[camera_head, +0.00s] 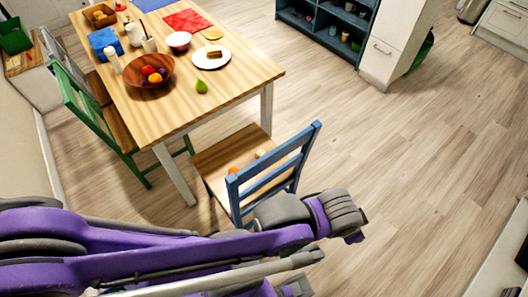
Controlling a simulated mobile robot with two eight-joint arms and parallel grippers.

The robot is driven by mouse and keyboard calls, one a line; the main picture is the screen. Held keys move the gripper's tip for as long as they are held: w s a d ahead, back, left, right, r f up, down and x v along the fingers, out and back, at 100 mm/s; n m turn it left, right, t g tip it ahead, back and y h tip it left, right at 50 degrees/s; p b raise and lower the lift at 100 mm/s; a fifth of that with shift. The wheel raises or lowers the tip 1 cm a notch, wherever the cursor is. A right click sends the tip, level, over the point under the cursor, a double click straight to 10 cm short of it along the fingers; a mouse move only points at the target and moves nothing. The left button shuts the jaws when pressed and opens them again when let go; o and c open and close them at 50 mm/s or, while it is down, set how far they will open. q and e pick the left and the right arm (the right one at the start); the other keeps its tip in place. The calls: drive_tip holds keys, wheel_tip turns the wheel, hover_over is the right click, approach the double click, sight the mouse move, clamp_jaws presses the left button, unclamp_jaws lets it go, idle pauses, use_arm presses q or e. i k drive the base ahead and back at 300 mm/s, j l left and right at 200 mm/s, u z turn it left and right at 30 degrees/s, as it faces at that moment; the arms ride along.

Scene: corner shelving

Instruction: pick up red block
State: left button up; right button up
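I cannot make out a red block anywhere in view. A flat red cloth (186,20) lies on the wooden table (160,110), and a small red item (120,6) near the table's far edge is too small to identify. My purple and grey arm comes in from the left across the bottom of the picture, in front of the blue chair. No gripper fingers of either arm show.
The table holds a fruit bowl (148,76), a plate (211,57), a green pear (201,86) and a blue box (105,41). A blue chair (262,170) and green chair (95,115) flank it. A dark shelf (325,25) stands behind. The right floor is clear.

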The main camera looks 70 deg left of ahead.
sight(260, 153)
drive_tip(key=i+j+u, duration=0.1)
drive_tip(key=i+u, duration=0.35)
drive_tip(key=i, duration=0.25)
drive_tip(key=i+l+u, duration=0.1)
drive_tip(key=i+u, duration=0.35)
drive_tip(key=i, duration=0.3)
drive_tip(key=i+j+u, duration=0.15)
drive_tip(key=i+u, duration=0.6)
drive_tip(key=i+l+u, duration=0.2)
drive_tip(key=i+u, duration=0.45)
drive_tip(key=u, duration=0.25)
drive_tip(key=i+l+u, duration=0.1)
drive_tip(key=i+u, duration=0.2)
drive_tip(key=u, duration=0.15)
drive_tip(key=i+l+u, duration=0.2)
drive_tip(key=u, duration=2.85)
